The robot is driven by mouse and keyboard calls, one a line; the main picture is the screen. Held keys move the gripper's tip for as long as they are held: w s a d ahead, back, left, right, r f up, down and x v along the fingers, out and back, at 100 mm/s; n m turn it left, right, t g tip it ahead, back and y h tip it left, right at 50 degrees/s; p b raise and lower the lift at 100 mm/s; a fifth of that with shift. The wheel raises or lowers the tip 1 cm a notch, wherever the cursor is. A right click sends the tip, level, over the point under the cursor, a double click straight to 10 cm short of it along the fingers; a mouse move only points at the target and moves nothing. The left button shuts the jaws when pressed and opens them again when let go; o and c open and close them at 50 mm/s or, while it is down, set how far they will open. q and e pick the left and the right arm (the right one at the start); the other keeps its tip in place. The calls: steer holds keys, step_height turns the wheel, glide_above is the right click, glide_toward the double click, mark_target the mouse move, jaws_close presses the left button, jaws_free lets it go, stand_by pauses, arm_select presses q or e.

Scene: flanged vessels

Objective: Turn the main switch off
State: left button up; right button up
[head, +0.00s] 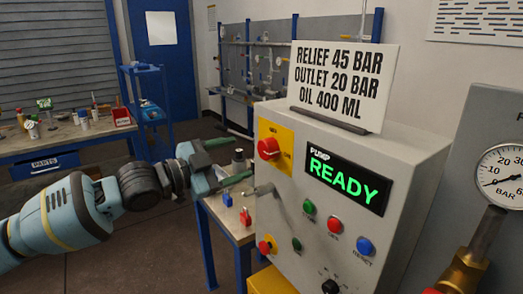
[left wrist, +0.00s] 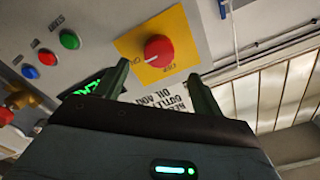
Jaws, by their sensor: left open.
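The main switch is a red rotary knob (head: 268,149) on a yellow plate (head: 284,136), on the front of a grey control box (head: 310,235). My left gripper (head: 228,160) is open and empty, to the left of the knob and apart from it. In the left wrist view the red knob (left wrist: 159,52) lies ahead, roughly between the two green fingers (left wrist: 158,74), on its yellow plate (left wrist: 185,32). The small plate lettering is too blurred to read the knob's setting surely. My right gripper is not in view.
Below the switch are a green READY display (head: 345,181), green, red and blue buttons (head: 334,225), a red button on yellow (head: 267,245) and a protruding metal piece (head: 259,190). A sign (head: 345,80) stands on top. A pressure gauge (head: 502,178) is at right, a workbench (head: 70,140) behind left.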

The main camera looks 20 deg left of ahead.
mark_target(262, 151)
arm_select(q)
steer(key=x, duration=0.7)
steer(key=shift+w+d, duration=0.2)
steer(key=shift+d, duration=0.05)
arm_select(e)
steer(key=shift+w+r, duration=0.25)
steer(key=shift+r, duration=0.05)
arm_select(q)
steer(key=c, duration=1)
